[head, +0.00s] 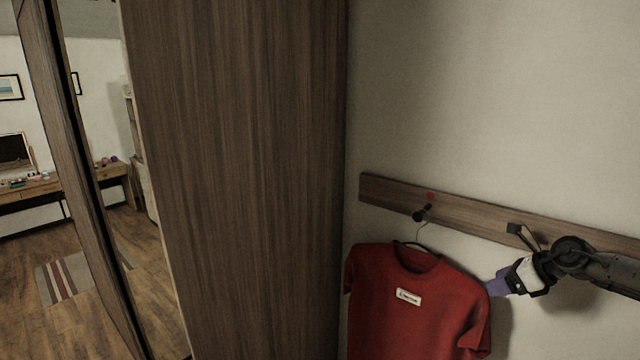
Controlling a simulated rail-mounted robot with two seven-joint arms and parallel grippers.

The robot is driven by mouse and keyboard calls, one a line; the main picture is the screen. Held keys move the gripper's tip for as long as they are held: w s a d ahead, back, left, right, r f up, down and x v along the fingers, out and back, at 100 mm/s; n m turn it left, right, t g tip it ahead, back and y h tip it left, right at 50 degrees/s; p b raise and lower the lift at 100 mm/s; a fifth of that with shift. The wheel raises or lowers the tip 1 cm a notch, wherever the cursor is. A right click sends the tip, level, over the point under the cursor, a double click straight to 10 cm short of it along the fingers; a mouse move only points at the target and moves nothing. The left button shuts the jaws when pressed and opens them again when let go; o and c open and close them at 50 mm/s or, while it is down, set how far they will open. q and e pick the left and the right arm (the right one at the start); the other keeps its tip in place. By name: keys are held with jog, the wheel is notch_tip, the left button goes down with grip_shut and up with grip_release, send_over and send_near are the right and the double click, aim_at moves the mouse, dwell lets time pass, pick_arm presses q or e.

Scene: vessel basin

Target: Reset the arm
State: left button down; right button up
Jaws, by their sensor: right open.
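My right gripper (499,285) comes in from the right edge and points left, beside the right sleeve of a red shirt (400,315). It is open, and I see nothing held in it. Its purple fingertips are close to the sleeve in the picture; I cannot tell whether they touch it. The shirt, with a small white label on its chest, hangs on a hanger (423,246) from a dark hook (422,212). My left gripper is not in view.
A wooden rail (460,213) runs along the wall, with another hook (516,229) just above my right gripper. A tall wooden cabinet (240,150) stands to the left. Further left is a mirror showing a room with a desk and a striped rug (66,278).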

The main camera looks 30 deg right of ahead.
jog(key=s+a+f+m+t, duration=0.1)
jog(key=a+f+m+t, duration=0.2)
jog(key=a+f+m, duration=0.45)
jog(key=a+f+m+t, duration=0.3)
jog(key=a+f+m, duration=0.35)
jog(key=f, duration=0.65)
jog(key=s+a+f+m+g+h, duration=0.3)
jog(key=s+a+f+m+h, duration=0.2)
jog(key=s+a+f+m, duration=0.65)
jog(key=s+a+m+g+y, duration=0.2)
jog(key=s+a+m+g, duration=0.5)
jog(key=s+a+m, duration=0.3)
jog(key=s+a, duration=0.4)
jog(key=a, duration=0.3)
jog(key=shift+s+a+r+m+g+b, duration=0.2)
jog(key=shift+s+a+m+g+b, duration=0.1)
jog(key=shift+m+g+b, duration=0.1)
jog(key=shift+d, duration=0.1)
